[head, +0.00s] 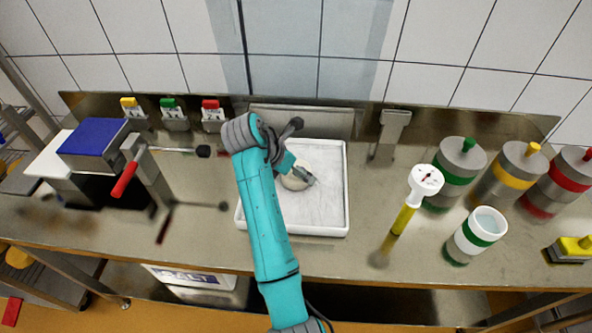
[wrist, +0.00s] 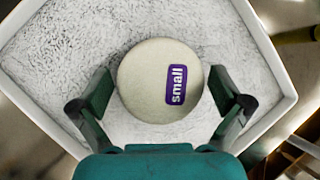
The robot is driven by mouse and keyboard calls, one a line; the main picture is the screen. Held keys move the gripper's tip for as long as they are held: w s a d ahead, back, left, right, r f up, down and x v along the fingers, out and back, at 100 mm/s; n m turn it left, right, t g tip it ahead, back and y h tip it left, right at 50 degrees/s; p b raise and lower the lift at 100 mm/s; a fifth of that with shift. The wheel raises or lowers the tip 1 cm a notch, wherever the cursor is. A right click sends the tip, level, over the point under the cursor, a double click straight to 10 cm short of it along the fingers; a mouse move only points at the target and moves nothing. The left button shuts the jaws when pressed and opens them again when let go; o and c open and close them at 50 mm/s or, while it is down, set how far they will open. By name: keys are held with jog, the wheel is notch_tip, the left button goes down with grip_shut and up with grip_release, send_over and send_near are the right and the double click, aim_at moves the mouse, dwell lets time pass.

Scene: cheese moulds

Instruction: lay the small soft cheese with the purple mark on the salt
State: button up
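The small soft cheese (wrist: 146,82) is a pale round disc with a purple mark reading "small" on its top. It appears to lie flat on the white salt bed (wrist: 60,45) inside a white-rimmed tray (head: 345,190). In the head view the cheese (head: 292,183) is partly hidden by my gripper (head: 300,176). In the wrist view my gripper (wrist: 161,88) has one finger on each side of the cheese, with a narrow gap showing at both sides. The gripper is open and holds nothing.
A white-topped tool with a yellow stem (head: 404,219) and a green-banded white cup (head: 479,232) stand right of the tray. Several grey cylinders with coloured bands (head: 457,160) stand behind them. A blue-topped press (head: 93,138) with a red handle is at left.

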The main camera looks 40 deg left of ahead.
jog(key=v, duration=0.7)
jog(key=shift+s+r, duration=0.15)
jog(key=shift+r, duration=0.15)
dwell(0.3)
